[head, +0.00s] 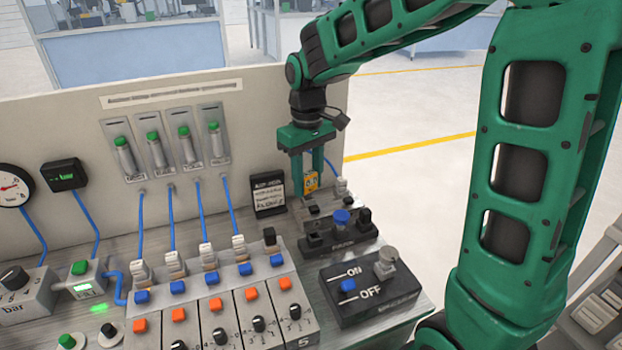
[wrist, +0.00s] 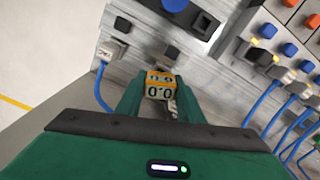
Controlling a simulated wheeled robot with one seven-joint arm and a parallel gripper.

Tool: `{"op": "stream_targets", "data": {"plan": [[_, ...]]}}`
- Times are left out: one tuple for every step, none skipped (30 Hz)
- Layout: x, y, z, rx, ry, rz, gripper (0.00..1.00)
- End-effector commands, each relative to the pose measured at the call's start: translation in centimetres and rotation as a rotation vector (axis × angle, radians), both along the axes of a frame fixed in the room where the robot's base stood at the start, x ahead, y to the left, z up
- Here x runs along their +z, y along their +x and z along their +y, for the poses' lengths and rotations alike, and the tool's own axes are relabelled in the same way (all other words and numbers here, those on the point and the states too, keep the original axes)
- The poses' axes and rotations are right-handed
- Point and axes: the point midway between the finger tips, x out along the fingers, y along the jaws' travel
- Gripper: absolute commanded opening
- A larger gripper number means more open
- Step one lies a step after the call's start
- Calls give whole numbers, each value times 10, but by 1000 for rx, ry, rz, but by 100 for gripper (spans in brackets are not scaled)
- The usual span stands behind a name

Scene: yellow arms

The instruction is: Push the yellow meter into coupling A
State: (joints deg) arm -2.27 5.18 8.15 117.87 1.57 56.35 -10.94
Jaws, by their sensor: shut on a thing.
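The yellow meter (head: 311,184) is small and boxy, with a dark-digit display on its face. My gripper (head: 309,188) points down and is shut on it, above the right end of the bench. In the wrist view the meter (wrist: 159,84) sits between the two green fingers of my gripper (wrist: 158,92), its display facing the camera. A small dark square fitting (wrist: 172,53) lies just beyond the meter in the wrist view. I cannot read a letter that marks coupling A, and the meter's lower end is hidden, so I cannot tell whether it touches any fitting.
A black label stand (head: 269,196) is left of my gripper. A dark block with a blue knob (head: 341,218) and an ON/OFF box (head: 370,290) stand in front. A white plug with a blue hose (wrist: 110,50) is close beside the meter. Valve modules (head: 235,310) fill the left.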

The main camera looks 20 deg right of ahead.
Motion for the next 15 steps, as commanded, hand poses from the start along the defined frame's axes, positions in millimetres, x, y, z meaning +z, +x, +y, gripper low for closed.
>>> {"op": "stream_targets", "data": {"plan": [[0,0,0,0,0,0,12],[0,0,0,0,0,0,12],[0,0,0,0,0,0,12],[0,0,0,0,0,0,12],[0,0,0,0,0,0,12],[0,0,0,0,0,0,12],[0,0,0,0,0,0,12],[-1,0,0,0,0,0,12],[-1,0,0,0,0,0,12],[-2,0,0,0,0,0,12],[-2,0,0,0,0,0,12],[-3,0,0,0,0,0,12],[-3,0,0,0,0,0,12],[-4,0,0,0,0,0,12],[-5,0,0,0,0,0,12]]}}
